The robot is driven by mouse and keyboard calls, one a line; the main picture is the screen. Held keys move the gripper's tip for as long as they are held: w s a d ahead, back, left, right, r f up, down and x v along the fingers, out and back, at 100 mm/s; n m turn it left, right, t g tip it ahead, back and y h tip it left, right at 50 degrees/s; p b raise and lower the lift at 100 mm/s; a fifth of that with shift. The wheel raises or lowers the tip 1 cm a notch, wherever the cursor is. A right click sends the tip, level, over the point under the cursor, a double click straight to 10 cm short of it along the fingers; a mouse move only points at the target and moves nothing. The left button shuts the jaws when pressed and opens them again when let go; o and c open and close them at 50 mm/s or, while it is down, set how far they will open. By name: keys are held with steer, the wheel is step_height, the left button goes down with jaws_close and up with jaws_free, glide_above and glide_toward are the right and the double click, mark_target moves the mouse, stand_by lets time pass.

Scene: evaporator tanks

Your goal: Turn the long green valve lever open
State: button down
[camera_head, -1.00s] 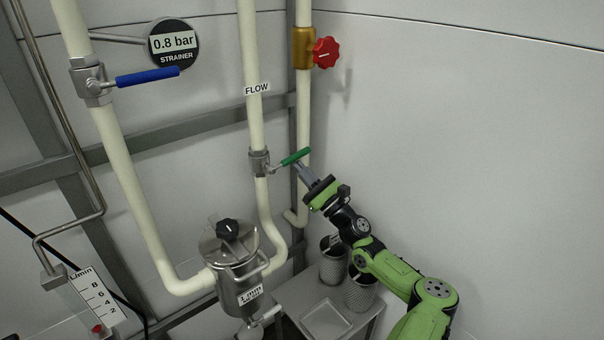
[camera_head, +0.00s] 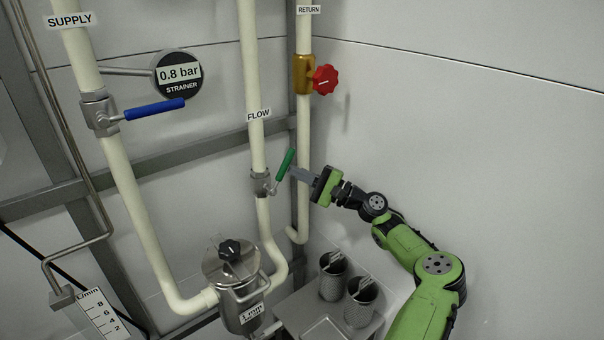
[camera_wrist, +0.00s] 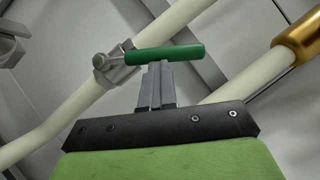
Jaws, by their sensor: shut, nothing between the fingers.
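The green valve lever (camera_head: 285,170) sits on a metal valve (camera_head: 261,184) on the middle pipe marked FLOW. In the head view it slants steeply up and to the right from the valve. My gripper (camera_head: 294,173) is shut and empty, its fingertips at the right side of the lever. In the wrist view the green lever (camera_wrist: 166,53) lies across just beyond the closed fingertips (camera_wrist: 157,66). The fingertips look to be against the lever or very close to it; I cannot tell which.
A blue lever (camera_head: 154,109) is on the left pipe. A red knob (camera_head: 324,80) on a brass valve (camera_head: 303,74) is above my gripper. Below are a strainer housing (camera_head: 233,268) and two metal cups (camera_head: 333,276) on a shelf. The wall at right is clear.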

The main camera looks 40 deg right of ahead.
steer(key=shift+w+a+r+n+g+p, duration=0.1)
steer(key=shift+a+r+n+g+p, duration=0.45)
steer(key=shift+n, duration=0.45)
steer(key=shift+w+a+r+n+g+p, duration=0.1)
steer(key=shift+a+r+n+g+p, duration=0.3)
steer(key=shift+a+n+g, duration=0.45)
steer(key=shift+a+r+n+g+p, duration=0.3)
steer(key=shift+r+n+g+p, duration=0.15)
steer(key=shift+n, duration=0.7)
steer(key=shift+r, duration=0.1)
step_height(320, 180, up, 10)
steer(key=p, duration=0.2)
steer(key=shift+p, duration=0.35)
steer(key=shift+a, duration=0.1)
